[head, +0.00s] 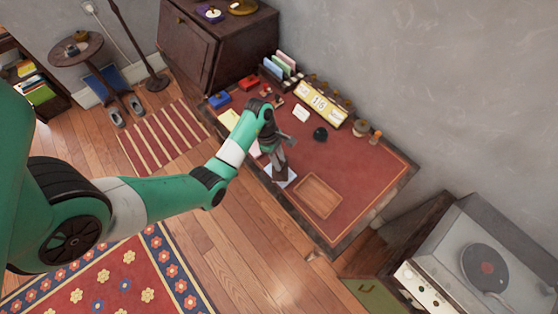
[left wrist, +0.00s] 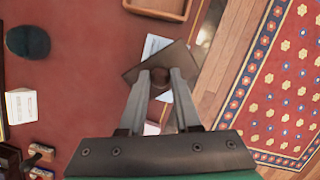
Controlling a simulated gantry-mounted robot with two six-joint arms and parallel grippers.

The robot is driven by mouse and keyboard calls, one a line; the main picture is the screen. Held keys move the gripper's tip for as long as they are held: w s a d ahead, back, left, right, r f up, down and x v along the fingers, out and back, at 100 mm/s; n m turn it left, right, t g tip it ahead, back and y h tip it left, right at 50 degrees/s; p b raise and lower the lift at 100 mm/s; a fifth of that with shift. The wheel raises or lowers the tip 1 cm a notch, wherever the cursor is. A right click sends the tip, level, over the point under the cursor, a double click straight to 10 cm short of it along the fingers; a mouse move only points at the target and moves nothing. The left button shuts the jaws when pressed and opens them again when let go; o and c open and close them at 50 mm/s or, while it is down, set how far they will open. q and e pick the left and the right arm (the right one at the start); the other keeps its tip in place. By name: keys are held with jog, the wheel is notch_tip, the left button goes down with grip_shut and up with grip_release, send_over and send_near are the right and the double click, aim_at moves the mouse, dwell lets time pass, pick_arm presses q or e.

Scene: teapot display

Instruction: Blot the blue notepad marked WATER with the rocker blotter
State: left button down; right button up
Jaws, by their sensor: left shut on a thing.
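My left gripper (head: 280,168) is over the front part of the red desk top. In the left wrist view its fingers (left wrist: 161,84) are closed on the round knob of the rocker blotter, a brown plate (left wrist: 182,57). A pale bluish-white notepad (left wrist: 153,46) lies under the blotter, which hides much of it. It also shows in the head view (head: 291,181) below the gripper. No lettering on it can be read. Whether the blotter touches the pad or is held just above it, I cannot tell. My right gripper is not in view.
A shallow wooden tray (head: 317,196) lies right of the pad. A pink pad (left wrist: 152,128) lies on the other side. A dark round object (head: 320,134), a yellow display sign (head: 320,104) and several small items stand towards the back. The desk's right part is clear.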

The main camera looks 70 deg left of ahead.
pick_arm(q)
jog(key=shift+w+a+h, duration=0.15)
jog(key=shift+a+h, duration=0.25)
jog(key=shift+h, duration=0.1)
jog(key=shift+w+a+f+g+h+b, duration=0.1)
jog(key=shift+a+g+h+b, duration=0.25)
jog(key=shift+b, duration=0.5)
jog(key=shift+h, duration=0.25)
jog(key=shift+w+a+b, duration=0.1)
jog(key=shift+a+b, duration=0.15)
jog(key=shift+b, duration=0.85)
jog(key=shift+w+a+f+n+g+h+b, duration=0.2)
jog(key=shift+a+n+g+h+b, duration=0.25)
jog(key=shift+h+b, duration=0.8)
jog(key=shift+a+r, duration=0.1)
jog(key=shift+y, duration=0.25)
